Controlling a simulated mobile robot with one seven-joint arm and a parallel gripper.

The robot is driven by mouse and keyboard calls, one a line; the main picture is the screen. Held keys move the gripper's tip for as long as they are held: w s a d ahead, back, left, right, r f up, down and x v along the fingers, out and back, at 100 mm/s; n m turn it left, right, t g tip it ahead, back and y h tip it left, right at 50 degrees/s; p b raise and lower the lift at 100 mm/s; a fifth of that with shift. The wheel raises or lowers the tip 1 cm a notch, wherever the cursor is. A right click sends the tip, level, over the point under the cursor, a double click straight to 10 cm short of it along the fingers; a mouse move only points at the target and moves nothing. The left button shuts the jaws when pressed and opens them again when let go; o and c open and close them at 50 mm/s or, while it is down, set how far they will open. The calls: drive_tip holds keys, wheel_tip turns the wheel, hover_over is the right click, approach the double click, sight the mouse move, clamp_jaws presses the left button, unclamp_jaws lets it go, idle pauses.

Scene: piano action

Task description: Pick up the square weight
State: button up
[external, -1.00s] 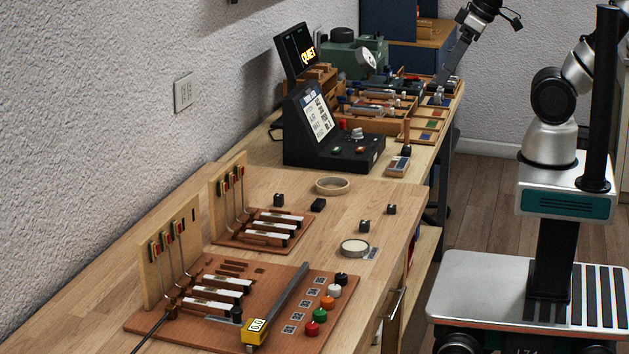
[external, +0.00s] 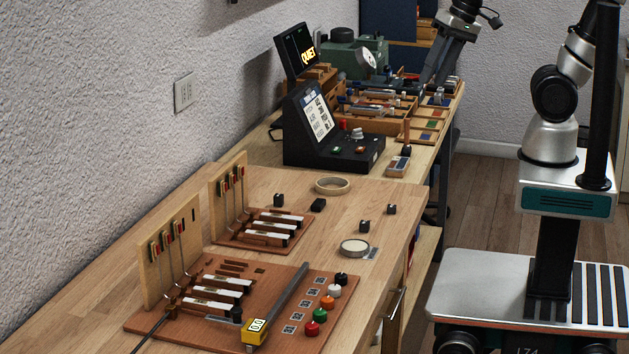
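My gripper (external: 435,78) is at the far end of the bench, pointing down over the wooden trays. Its two fingers look spread apart, with nothing visible between them. I cannot tell which object is the square weight. My gripper is far from all of these. Small parts under my gripper are too small to make out.
A black console (external: 310,130) and a screen (external: 297,52) stand left of the trays (external: 375,126). A green machine (external: 340,60) stands behind. Key-action boards (external: 230,310) fill the near bench. A tape ring (external: 332,186) lies mid-bench.

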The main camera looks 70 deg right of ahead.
drive_tip(key=w+f+m+g, duration=0.1)
drive_tip(key=w+f+m, duration=0.3)
drive_tip(key=m, duration=0.4)
drive_tip(key=m+g+h, duration=0.1)
drive_tip(key=m+g, duration=0.2)
drive_tip(key=m, duration=1.8)
hover_over(392, 206)
wheel_tip(392, 206, down, 26)
drive_tip(key=shift+a+r, duration=0.15)
drive_tip(key=shift+r, duration=0.1)
drive_tip(key=f+b, duration=0.1)
drive_tip(key=f, duration=0.4)
drive_tip(key=shift+d, duration=0.2)
clamp_jaws()
